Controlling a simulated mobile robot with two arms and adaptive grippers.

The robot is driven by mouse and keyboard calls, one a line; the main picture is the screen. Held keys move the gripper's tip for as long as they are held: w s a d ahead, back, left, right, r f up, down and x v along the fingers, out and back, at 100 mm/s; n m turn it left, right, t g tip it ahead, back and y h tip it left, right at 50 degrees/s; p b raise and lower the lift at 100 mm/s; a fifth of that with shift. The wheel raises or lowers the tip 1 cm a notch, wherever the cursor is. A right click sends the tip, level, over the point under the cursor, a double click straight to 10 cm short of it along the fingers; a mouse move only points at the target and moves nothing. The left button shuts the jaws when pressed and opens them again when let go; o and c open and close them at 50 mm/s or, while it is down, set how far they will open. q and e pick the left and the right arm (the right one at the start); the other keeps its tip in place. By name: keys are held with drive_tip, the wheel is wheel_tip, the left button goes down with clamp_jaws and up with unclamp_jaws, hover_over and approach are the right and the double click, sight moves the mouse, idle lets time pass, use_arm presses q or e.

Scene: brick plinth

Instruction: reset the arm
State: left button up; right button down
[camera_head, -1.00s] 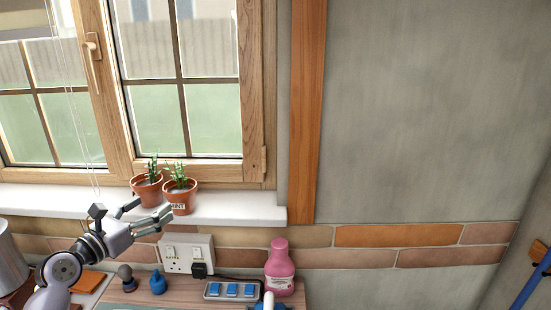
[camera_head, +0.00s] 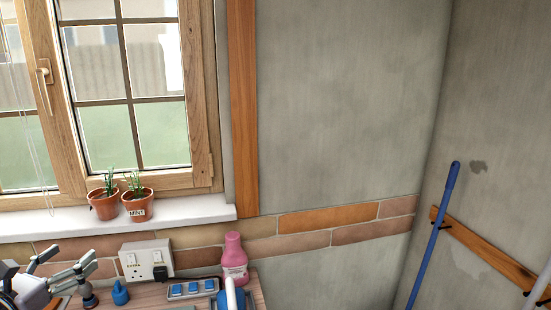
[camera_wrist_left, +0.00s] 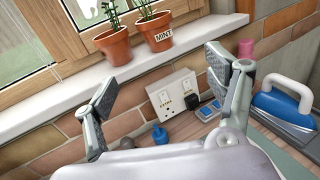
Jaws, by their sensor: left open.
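My left gripper (camera_head: 66,267) is in the lower left of the head view, its fingers spread apart with nothing between them. It also shows in the left wrist view (camera_wrist_left: 158,100), open, with a finger on each side of the picture. It is in front of the brick wall, below the window sill and apart from the potted plants. My right gripper is not in either view.
Two potted plants (camera_head: 137,204), one marked MINT, stand on the white sill (camera_head: 190,213). Below are a wall socket (camera_head: 146,262), a pink bottle (camera_head: 234,260), a blue bottle (camera_head: 120,292), a power strip (camera_head: 190,289) and an iron (camera_wrist_left: 284,103). A blue pole (camera_head: 437,230) leans at right.

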use_arm(q)
drive_tip(key=s+d+f+m+g, duration=0.45)
drive_tip(key=d+f+m, duration=0.4)
drive_tip(key=f, duration=0.25)
drive_tip(key=s+d+f+m+g, duration=0.4)
drive_tip(key=s+d+f+m, duration=0.2)
drive_tip(key=d+f+m, duration=0.35)
drive_tip(key=s+d+f+m+g+y, duration=0.1)
drive_tip(key=s+d+f+m+g, duration=0.25)
drive_tip(key=s+m, duration=0.55)
drive_tip(key=s+d+f+m+g+y, duration=0.2)
drive_tip(key=s+f+m, duration=0.3)
drive_tip(key=s+m, duration=0.4)
wheel_tip(320, 180, down, 27)
drive_tip(key=s+g+b, duration=0.1)
drive_tip(key=s+b, duration=0.1)
drive_tip(key=b, duration=0.1)
drive_tip(key=s+a+f+g+b, duration=0.1)
drive_tip(key=s+a+f+b, duration=0.1)
drive_tip(key=s+f, duration=1.4)
wheel_tip(320, 180, down, 4)
drive_tip(key=shift+s+a+r, duration=0.25)
drive_tip(key=shift+s+a, duration=0.05)
drive_tip(key=shift+a, duration=0.05)
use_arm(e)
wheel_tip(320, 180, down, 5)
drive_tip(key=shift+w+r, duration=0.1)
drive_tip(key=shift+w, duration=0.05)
